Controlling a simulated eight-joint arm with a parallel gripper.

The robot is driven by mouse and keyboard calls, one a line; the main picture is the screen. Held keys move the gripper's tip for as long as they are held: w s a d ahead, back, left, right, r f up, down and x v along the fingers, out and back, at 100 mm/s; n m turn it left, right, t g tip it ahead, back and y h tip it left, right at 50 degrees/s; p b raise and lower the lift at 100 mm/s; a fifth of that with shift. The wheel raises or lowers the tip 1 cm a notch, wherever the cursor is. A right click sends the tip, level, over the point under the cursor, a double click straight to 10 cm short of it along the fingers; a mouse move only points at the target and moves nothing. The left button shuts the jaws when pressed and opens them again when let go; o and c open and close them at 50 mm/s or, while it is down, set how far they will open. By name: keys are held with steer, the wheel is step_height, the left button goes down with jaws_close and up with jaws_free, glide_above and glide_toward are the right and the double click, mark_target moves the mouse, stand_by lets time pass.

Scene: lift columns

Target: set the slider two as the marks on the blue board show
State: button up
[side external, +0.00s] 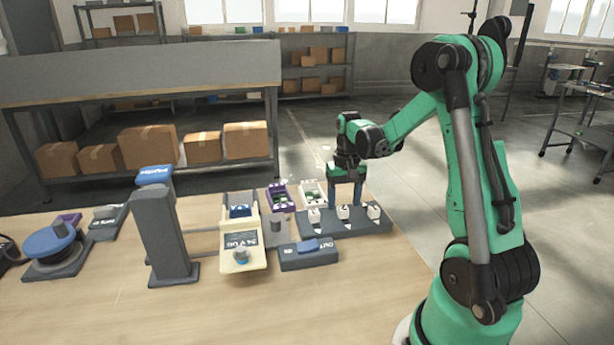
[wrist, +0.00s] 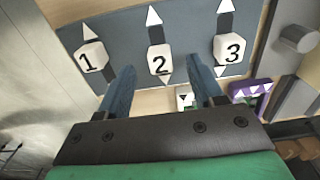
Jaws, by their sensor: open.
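A slate-blue slider board (side external: 372,226) stands on the table with three white numbered sliders. In the wrist view the board (wrist: 190,28) has white triangles at the ends of its slots. The slider two (wrist: 160,60) is the middle white block, close to the triangle at the lower end of its slot; it also shows in the side view (side external: 343,212). My gripper (side external: 346,200) points down at slider two. In the wrist view the open fingers of my gripper (wrist: 162,72) lie to either side of it, apart from each other. Whether they touch it cannot be told.
Slider one (wrist: 90,57) and slider three (wrist: 229,48) flank slider two. A purple tray (side external: 279,197) and a white tray (side external: 313,188) stand behind the board's left part. A dark box with a blue button (side external: 308,247) and a cream device (side external: 242,262) are to the left.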

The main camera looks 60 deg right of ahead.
steer(key=shift+f, duration=0.9)
jaws_close()
stand_by(0.8)
